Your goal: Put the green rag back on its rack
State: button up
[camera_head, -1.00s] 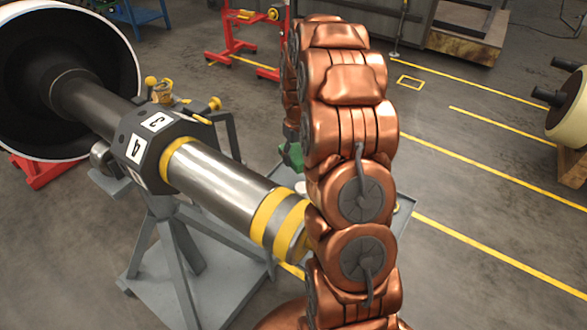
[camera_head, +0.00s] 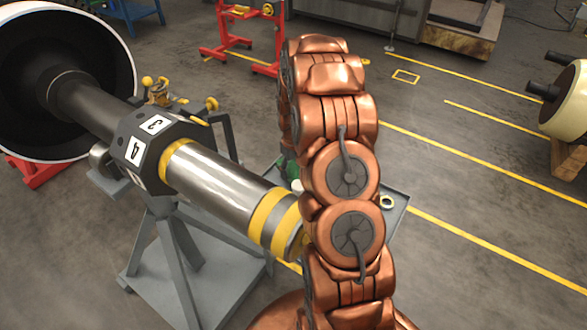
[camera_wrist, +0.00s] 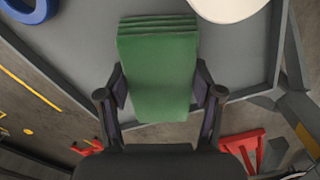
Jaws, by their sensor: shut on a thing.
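The green rag (camera_wrist: 158,70) is a folded, layered cloth pad in the wrist view. My gripper (camera_wrist: 161,88) is shut on it, with one dark finger against each side edge. The rag lies over a grey tray surface (camera_wrist: 85,60) in that view; I cannot tell how far above it is. In the head view only a small green patch (camera_head: 292,170) shows at the left edge of my copper-coloured arm, and my gripper is hidden behind the arm. I cannot make out a rack for the rag in either view.
A blue ring (camera_wrist: 30,10) and a white round thing (camera_wrist: 228,5) are near the rag. A rotor shaft (camera_head: 215,187) on a grey stand is close at left.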

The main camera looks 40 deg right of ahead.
aim_at(293, 168)
jog(key=shift+f, duration=0.15)
jog(key=o, duration=1.1)
notch_tip(293, 168, up, 12)
jog(key=b, duration=0.3)
